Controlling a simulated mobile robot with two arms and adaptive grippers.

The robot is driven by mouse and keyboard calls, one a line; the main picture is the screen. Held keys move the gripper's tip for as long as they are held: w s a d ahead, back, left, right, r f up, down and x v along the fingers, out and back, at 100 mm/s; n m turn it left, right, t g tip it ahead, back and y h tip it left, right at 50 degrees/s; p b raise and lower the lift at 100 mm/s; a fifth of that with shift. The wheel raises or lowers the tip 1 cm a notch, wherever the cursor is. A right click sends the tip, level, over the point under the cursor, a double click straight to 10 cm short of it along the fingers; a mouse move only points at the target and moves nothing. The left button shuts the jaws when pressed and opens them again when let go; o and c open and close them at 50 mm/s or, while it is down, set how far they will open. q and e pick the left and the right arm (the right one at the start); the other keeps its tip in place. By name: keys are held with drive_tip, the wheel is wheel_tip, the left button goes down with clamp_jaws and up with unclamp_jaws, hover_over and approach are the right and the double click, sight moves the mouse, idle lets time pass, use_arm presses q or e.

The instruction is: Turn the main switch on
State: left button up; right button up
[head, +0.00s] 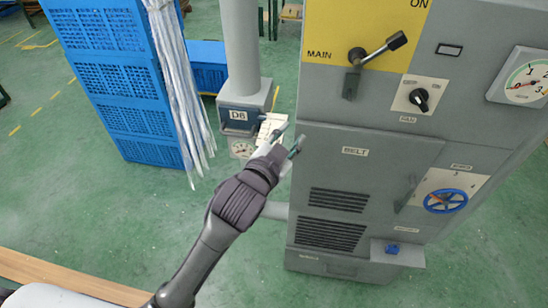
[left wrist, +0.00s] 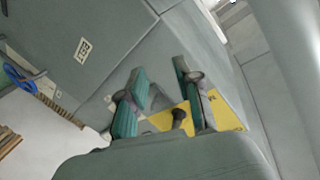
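The main switch (head: 378,49) is a dark lever on a yellow plate (head: 330,25) on the front of the grey cabinet. Its arm slants up and right from the pivot, ending in a black knob. The plate reads MAIN at left and ON at upper right. My left gripper (head: 285,143) is below and left of the switch, at the cabinet's left front edge, apart from the lever. In the left wrist view its green-padded fingers (left wrist: 163,105) are spread, with nothing gripped; the yellow plate (left wrist: 228,118) shows beyond them. My right gripper is not in view.
A fan knob (head: 419,98), a gauge (head: 525,80), a blue handwheel (head: 445,200) and the belt door's handle (head: 405,194) are on the cabinet. A grey post (head: 241,45) with a D6 box, hanging clear strips (head: 180,85) and blue crates (head: 105,75) stand left.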

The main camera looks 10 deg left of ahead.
use_arm(q)
wheel_tip(320, 180, down, 5)
drive_tip(key=s+a+n+g+y, duration=0.1)
drive_tip(key=s+a, duration=0.1)
drive_tip(key=a, duration=0.1)
drive_tip(key=shift+s+r+n+g, duration=0.15)
drive_tip(key=shift+s+n+g, duration=0.15)
drive_tip(key=shift+g, duration=0.1)
